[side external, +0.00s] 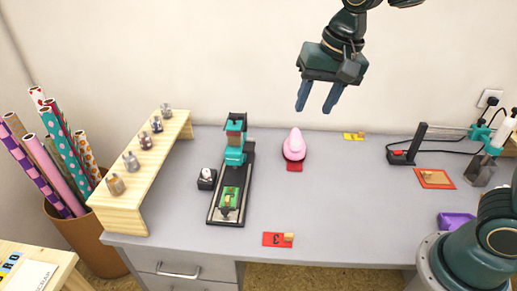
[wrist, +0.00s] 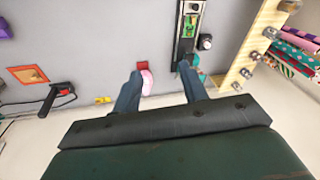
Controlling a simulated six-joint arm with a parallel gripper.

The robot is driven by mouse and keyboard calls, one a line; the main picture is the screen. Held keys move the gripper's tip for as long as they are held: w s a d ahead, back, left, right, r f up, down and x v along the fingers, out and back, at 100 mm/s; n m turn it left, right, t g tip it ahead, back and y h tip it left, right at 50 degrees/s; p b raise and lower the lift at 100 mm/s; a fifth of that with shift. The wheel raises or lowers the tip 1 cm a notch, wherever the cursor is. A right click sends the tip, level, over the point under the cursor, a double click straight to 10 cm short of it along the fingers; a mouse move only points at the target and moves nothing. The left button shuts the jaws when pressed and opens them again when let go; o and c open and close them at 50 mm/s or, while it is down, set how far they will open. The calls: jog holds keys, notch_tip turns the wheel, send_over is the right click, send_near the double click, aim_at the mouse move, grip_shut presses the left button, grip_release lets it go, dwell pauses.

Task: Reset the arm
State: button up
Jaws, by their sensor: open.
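My gripper (side external: 319,96) is raised high above the back of the desk, with its two blue fingers spread and nothing between them. In the wrist view its fingers (wrist: 158,88) point out over the desk, open and empty. In the side view it hangs above and a little right of a pink rounded object (side external: 294,144), well clear of it. That pink object also shows between the fingers in the wrist view (wrist: 147,82), partly hidden by the left finger.
A black stand with a teal head (side external: 235,150) holds a green piece (side external: 229,199). A wooden rack (side external: 130,185) with metal knobs stands left. A red card (side external: 272,239), yellow card (side external: 350,136), orange pad (side external: 434,179) and purple tray (side external: 455,220) lie around. The desk middle (side external: 350,195) is clear.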

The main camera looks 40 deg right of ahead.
jog(key=s+d+n+t, duration=0.1)
jog(key=s+d+n, duration=0.2)
jog(key=s, duration=0.6)
jog(key=s+d+n+t, duration=0.1)
jog(key=s+d+n, duration=0.2)
jog(key=s, duration=0.6)
jog(key=shift+d+t+h, duration=0.3)
jog(key=shift+d, duration=0.25)
jog(key=shift+f, duration=0.1)
dwell(0.3)
